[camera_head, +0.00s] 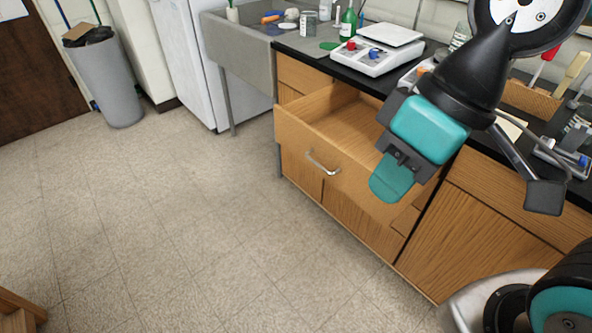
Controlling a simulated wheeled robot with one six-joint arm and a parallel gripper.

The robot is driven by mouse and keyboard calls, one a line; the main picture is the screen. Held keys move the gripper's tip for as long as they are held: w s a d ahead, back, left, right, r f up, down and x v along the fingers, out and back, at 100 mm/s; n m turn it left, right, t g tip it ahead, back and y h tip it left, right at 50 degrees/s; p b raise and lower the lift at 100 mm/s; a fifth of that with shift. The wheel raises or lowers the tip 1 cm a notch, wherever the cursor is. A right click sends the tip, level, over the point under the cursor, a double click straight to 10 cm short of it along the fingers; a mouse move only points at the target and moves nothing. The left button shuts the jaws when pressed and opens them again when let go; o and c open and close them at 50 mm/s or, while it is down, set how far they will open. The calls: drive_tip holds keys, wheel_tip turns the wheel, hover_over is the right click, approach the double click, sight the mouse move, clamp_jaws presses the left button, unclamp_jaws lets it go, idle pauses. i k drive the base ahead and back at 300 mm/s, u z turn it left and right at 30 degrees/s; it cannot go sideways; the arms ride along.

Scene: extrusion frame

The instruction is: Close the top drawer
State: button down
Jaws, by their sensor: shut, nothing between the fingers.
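The top drawer (318,158) of the wooden cabinet is pulled out, and its inside looks empty where I can see it. A silver bar handle (322,164) is on its front panel. My gripper (390,188) is shut and empty, with teal fingers pointing down. In the picture it overlaps the right part of the drawer front. I cannot tell whether it touches the drawer or hangs in front of it. My gripper and wrist hide the drawer's right end and part of its inside.
A black countertop (325,61) above the drawer holds a white device with red and blue knobs (374,56), a green bottle (348,22) and a wooden tool holder (530,98). A grey sink (238,52) and bin (106,82) stand at the left. The tiled floor before the cabinet is clear.

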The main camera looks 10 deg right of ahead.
sight(334, 130)
drive_tip(key=u, duration=0.85)
drive_tip(key=i, duration=0.65)
